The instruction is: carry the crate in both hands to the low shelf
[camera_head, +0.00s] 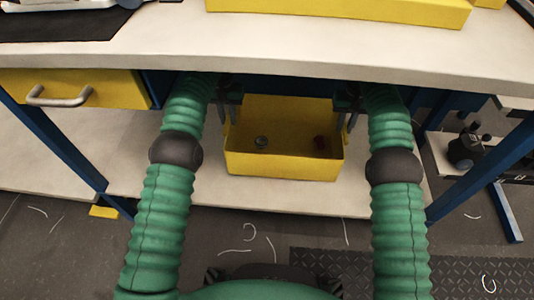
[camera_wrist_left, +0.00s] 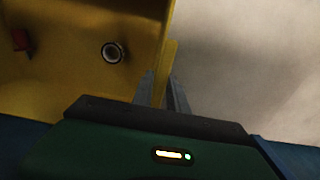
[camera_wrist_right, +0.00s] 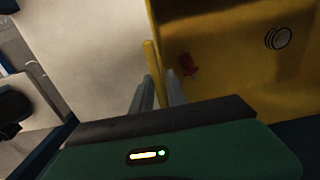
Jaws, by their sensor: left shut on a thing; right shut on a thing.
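The yellow crate (camera_head: 282,165) is under the tabletop, over the pale low shelf (camera_head: 385,190). I cannot tell whether it rests on the shelf or hangs just above it. It looks level. A round metal-rimmed piece (camera_head: 262,141) and a small red piece (camera_head: 320,143) lie inside it. My left gripper (camera_head: 231,108) is shut on the crate's left wall, whose edge shows between the fingers in the left wrist view (camera_wrist_left: 168,60). My right gripper (camera_head: 349,115) is shut on the right wall, seen in the right wrist view (camera_wrist_right: 152,62). The fingertips are partly shadowed in the head view.
The white tabletop (camera_head: 300,50) overhangs both forearms closely. A yellow drawer (camera_head: 85,90) is at the left. Blue table legs (camera_head: 490,165) stand on both sides. The shelf is bare left of the crate. A dark device (camera_head: 467,150) sits at the right.

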